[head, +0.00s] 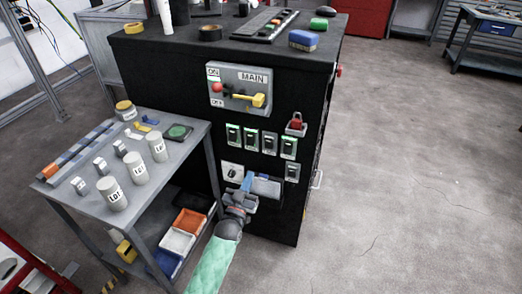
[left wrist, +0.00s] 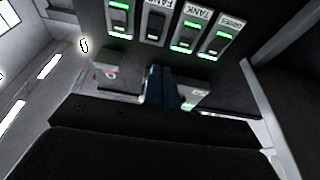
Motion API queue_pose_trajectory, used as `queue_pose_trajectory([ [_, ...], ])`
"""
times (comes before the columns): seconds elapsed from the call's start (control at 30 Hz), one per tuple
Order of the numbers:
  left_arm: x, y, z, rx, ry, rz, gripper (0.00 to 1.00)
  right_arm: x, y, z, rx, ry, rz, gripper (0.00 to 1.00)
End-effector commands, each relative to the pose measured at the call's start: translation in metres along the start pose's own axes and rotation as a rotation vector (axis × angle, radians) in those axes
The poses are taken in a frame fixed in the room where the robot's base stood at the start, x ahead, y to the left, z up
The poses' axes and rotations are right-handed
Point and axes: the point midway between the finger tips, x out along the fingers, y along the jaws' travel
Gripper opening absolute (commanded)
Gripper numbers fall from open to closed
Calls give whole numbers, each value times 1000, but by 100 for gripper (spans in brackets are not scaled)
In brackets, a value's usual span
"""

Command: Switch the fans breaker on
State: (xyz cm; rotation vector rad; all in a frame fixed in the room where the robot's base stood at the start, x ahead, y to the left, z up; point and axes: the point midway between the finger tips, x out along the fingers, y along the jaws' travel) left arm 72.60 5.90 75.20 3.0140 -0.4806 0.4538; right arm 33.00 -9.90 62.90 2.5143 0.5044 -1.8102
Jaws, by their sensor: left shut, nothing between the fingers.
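The fans breaker (left wrist: 153,27) is the second from the left in the row on the black cabinet. Its rocker is black, and no green light shows on it, while its neighbours glow green. In the head view the fans breaker (head: 251,139) is small in the same row. My left gripper (head: 247,181) is below the row, in front of the cabinet's lower panel. Its blue fingers are shut and empty, and they also show in the left wrist view (left wrist: 163,85), under the fans breaker and apart from it. My right gripper is out of view.
The MAIN switch (head: 258,101) with its yellow handle is above the breakers. A red switch (head: 296,124) is at the upper right and a rotary knob (head: 232,172) at the lower left. A grey side table (head: 75,205) with jars stands left. Open floor lies right.

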Motion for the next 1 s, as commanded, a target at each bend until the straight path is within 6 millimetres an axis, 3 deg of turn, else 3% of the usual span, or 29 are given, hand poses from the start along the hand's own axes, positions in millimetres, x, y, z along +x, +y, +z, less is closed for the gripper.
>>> queue_pose_trajectory([
  [0.53,8,0,-3,8,11,-1,0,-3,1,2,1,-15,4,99],
  [1.0,85,0,-5,7,10,-1,0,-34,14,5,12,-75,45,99],
])
